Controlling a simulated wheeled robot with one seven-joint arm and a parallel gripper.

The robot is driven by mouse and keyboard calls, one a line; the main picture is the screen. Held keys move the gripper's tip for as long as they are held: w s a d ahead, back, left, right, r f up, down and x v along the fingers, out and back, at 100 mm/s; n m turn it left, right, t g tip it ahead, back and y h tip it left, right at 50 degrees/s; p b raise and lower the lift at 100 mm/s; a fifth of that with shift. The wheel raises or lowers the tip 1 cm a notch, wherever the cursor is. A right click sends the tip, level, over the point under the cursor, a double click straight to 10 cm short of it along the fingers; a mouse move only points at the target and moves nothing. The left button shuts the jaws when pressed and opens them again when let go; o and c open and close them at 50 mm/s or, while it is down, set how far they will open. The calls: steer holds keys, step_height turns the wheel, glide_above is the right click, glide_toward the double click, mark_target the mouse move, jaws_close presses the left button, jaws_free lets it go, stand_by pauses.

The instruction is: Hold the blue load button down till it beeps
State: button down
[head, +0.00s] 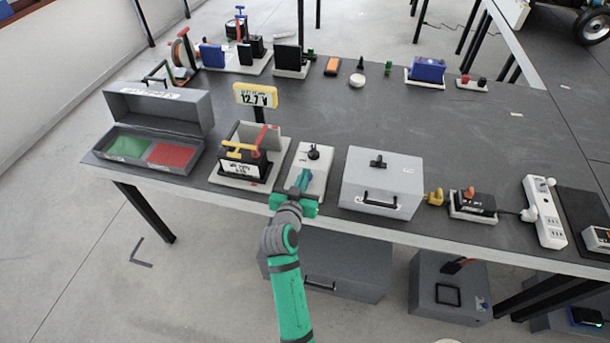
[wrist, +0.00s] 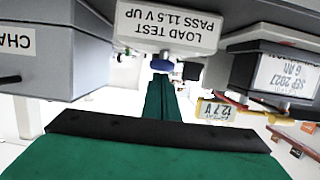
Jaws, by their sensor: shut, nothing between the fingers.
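The load tester is a pale box with a black knob (head: 313,153) on top, standing near the front edge of the bench. Its label in the wrist view (wrist: 167,27) reads "LOAD TEST PASS 11.5 V UP". The blue load button (wrist: 162,66) shows on its face, beside the label; I cannot make it out in the head view. My green gripper (head: 303,178) is at the tester's front. In the wrist view its fingertips (wrist: 161,78) are together and empty, lined up with the button. I cannot tell whether they touch it.
A battery (head: 240,163) with red and yellow clamps stands left of the tester. A yellow display (head: 256,96) behind reads 12.7 V. A grey case (head: 382,183) stands close on the right. An open box (head: 115,140) with green and red compartments is at the far left.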

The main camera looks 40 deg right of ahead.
steer(key=shift+s+f, duration=0.1)
steer(key=shift+f, duration=1.3)
stand_by(1.4)
stand_by(1.4)
step_height(320, 180, up, 6)
steer(key=shift+f, duration=0.1)
steer(key=v, duration=1)
